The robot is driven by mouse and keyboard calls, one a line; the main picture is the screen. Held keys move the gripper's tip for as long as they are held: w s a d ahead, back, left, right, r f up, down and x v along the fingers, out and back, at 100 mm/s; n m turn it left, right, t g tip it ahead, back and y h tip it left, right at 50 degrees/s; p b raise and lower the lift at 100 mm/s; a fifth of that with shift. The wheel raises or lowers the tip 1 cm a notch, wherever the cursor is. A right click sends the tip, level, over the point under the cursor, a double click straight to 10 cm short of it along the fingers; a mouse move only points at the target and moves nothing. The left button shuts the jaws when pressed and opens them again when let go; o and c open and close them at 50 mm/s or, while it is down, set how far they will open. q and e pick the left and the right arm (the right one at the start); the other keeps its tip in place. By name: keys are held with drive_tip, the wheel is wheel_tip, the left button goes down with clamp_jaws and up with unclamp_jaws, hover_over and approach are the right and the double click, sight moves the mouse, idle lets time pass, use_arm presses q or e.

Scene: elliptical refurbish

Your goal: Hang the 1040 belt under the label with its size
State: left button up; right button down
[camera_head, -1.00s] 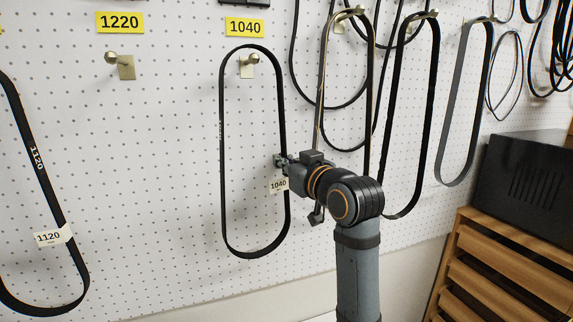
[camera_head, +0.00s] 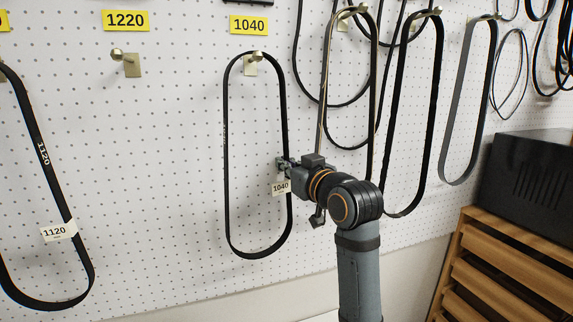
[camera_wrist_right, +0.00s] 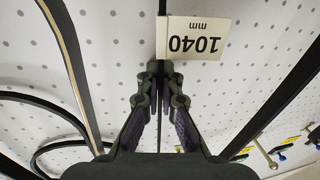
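The 1040 belt (camera_head: 226,160) is a black upright loop in front of the pegboard. Its white 1040 tag (camera_head: 281,187) hangs on its right side; the tag also shows in the wrist view (camera_wrist_right: 193,38). My right gripper (camera_head: 284,167) is shut on the belt's right side, just above the tag; in the wrist view its fingertips (camera_wrist_right: 160,84) pinch the dark strap. The belt's top lies just above the peg (camera_head: 257,57) under the yellow 1040 label (camera_head: 248,25), with the knob inside the loop. I cannot tell whether the belt touches the peg. My left gripper is out of view.
A 1120 belt (camera_head: 43,150) hangs at the left. Several belts, one a black loop (camera_head: 433,110), hang close to the right of my arm. A dark box (camera_head: 530,180) stands on a wooden drawer unit (camera_head: 500,265).

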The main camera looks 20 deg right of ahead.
drive_tip(key=c, duration=1.4)
unclamp_jaws()
drive_tip(key=shift+f, duration=0.1)
drive_tip(key=shift+c, duration=0.2)
drive_tip(key=shift+w, duration=0.15)
drive_tip(key=v, duration=0.7)
drive_tip(key=shift+s, duration=0.25)
